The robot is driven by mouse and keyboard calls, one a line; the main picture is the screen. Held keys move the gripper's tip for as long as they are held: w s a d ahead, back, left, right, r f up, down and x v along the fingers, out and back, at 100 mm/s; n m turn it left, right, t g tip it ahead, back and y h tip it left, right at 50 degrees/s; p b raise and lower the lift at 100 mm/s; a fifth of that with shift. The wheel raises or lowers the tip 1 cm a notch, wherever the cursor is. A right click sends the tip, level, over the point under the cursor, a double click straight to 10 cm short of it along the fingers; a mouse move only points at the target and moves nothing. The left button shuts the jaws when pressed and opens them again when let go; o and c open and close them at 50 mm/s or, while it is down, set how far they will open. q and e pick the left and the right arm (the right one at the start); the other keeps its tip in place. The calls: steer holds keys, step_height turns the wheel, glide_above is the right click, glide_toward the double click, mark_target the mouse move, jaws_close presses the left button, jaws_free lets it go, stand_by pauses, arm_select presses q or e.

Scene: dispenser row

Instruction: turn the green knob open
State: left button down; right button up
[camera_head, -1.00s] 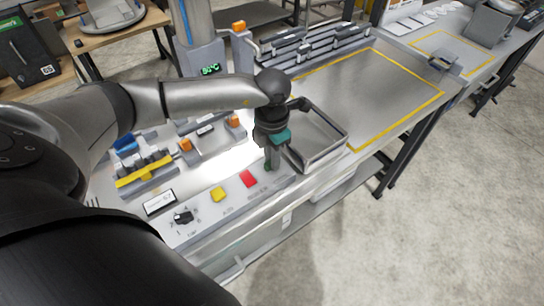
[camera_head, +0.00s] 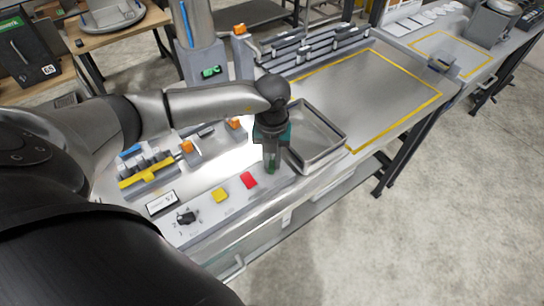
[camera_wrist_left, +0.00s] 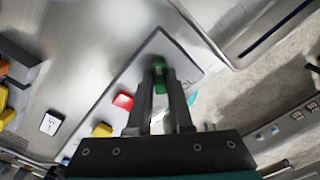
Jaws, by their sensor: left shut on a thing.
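The green knob (camera_wrist_left: 160,68) sits at the end of a light control strip in the left wrist view, between the fingertips of my left gripper (camera_wrist_left: 162,84). The two dark fingers are shut on it from both sides. In the head view my left gripper (camera_head: 271,165) points down at the strip, just right of the red button. There the fingers mostly hide the knob, and I cannot read its exact angle. My right gripper is in neither view.
A red button (camera_head: 249,180), a yellow button (camera_head: 220,195) and a black rotary dial (camera_head: 186,217) line the strip to the left. A metal-rimmed tray (camera_head: 337,152) stands close right of the gripper. The yellow-outlined tabletop (camera_head: 385,85) beyond is clear.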

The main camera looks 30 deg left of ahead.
mark_target(272, 163)
arm_select(q)
steer(key=n+p, duration=0.1)
steer(key=n, duration=0.3)
steer(key=shift+r+n+p, duration=0.1)
steer(key=shift+n+p, duration=1.05)
steer(key=shift+n, duration=1.05)
steer(key=shift+w, duration=0.1)
steer(key=c, duration=0.8)
jaws_free()
step_height(272, 163, up, 15)
steer(key=shift+r, duration=0.1)
